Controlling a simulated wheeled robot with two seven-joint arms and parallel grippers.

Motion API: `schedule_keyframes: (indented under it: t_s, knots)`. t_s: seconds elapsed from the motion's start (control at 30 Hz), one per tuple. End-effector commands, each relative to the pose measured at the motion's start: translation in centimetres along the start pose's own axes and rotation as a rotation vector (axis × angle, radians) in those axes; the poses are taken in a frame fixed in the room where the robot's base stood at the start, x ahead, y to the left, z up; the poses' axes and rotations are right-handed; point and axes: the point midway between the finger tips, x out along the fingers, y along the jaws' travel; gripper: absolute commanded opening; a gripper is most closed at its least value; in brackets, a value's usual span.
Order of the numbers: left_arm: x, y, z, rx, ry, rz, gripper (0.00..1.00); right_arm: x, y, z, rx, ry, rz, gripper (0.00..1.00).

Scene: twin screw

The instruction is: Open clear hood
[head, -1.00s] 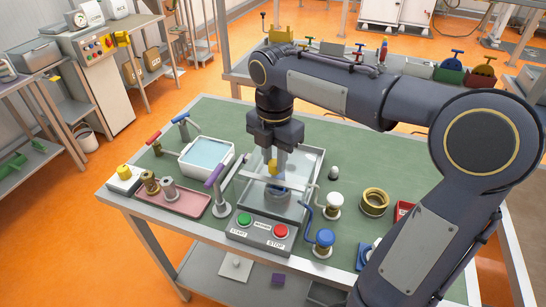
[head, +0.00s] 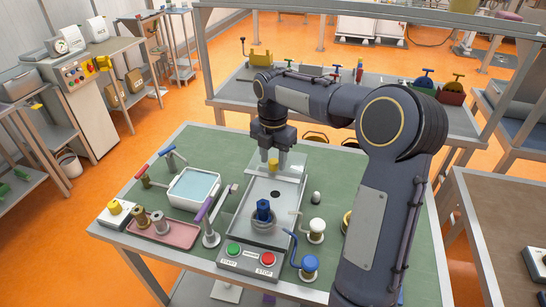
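The clear hood (head: 293,166) stands raised and tilted up at the back of the grey machine tray (head: 291,218). Its yellow knob (head: 274,166) sits between the fingertips of my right gripper (head: 274,161), which appears shut on it. The tray's front is uncovered, and a blue part (head: 263,210) stands in a round grey holder there. The control box in front has a green START button (head: 234,249) and a red STOP button (head: 267,258). My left gripper is not in view.
Left of the machine are a purple-handled lever (head: 206,215), a white basin (head: 194,204) and a pink tray (head: 180,235). White (head: 317,226) and blue (head: 310,263) valves stand to its right. My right arm hides part of the table's right side.

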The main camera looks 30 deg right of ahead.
Motion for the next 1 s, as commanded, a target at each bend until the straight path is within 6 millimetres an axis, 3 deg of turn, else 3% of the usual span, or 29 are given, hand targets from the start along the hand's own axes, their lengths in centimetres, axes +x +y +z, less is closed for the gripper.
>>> schedule_keyframes:
  t_s: [0.37,0.8,1.0]
  knots:
    - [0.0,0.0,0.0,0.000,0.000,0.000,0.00,-0.4,0.0,0.0,0.002,-0.001,0.001,0.46]
    - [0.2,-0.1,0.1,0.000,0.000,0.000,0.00,-7.0,0.1,0.0,0.001,-0.001,0.002,0.46]
    - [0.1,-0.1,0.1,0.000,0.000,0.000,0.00,-7.8,0.0,0.0,0.000,0.000,0.000,0.46]
